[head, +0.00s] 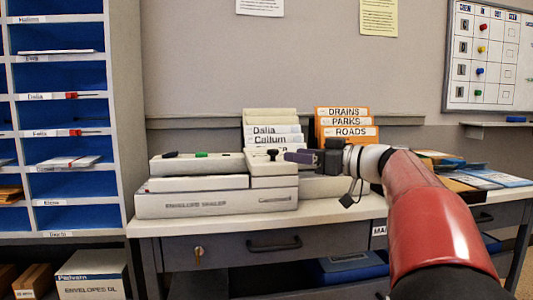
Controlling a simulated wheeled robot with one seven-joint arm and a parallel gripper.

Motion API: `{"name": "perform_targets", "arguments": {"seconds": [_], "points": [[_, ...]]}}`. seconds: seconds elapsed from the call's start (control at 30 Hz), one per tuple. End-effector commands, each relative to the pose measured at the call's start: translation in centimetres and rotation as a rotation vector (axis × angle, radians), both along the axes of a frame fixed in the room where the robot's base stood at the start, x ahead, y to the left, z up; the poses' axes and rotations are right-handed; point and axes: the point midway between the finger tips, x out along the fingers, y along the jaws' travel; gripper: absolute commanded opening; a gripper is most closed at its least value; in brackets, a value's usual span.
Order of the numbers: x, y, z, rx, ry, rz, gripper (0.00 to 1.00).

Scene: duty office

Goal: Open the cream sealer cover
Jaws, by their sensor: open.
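The cream envelope sealer (215,203) stands on the desk, its name printed on the front. Its raised right-hand block (271,168), which looks like the cover, sits down on the body with a small dark knob (272,154) on top. A longer, lower part on the left carries a black piece (170,154) and a green button (201,154). My gripper (290,157) is open, its fingers pointing left at the top of the right-hand block, close beside the knob. I cannot tell whether they touch it.
Cream binders (273,131) and orange binders (345,124) stand behind the sealer. A blue pigeonhole rack (70,110) rises at the left. Folders and papers (480,177) lie on the desk (340,208) at the right. A drawer (272,243) is below.

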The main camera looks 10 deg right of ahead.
Motion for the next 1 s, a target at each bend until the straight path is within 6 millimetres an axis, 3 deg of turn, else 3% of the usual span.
{"name": "perform_targets", "arguments": {"seconds": [0.17, 0.6, 1.0], "points": [[0.6, 0.1, 0.3, -0.004, -0.022, 0.0, 0.45], [5.4, 4.3, 0.3, -0.003, -0.02, 0.0, 0.45], [6.1, 4.9, 0.2, -0.003, -0.02, -0.002, 0.45]]}}
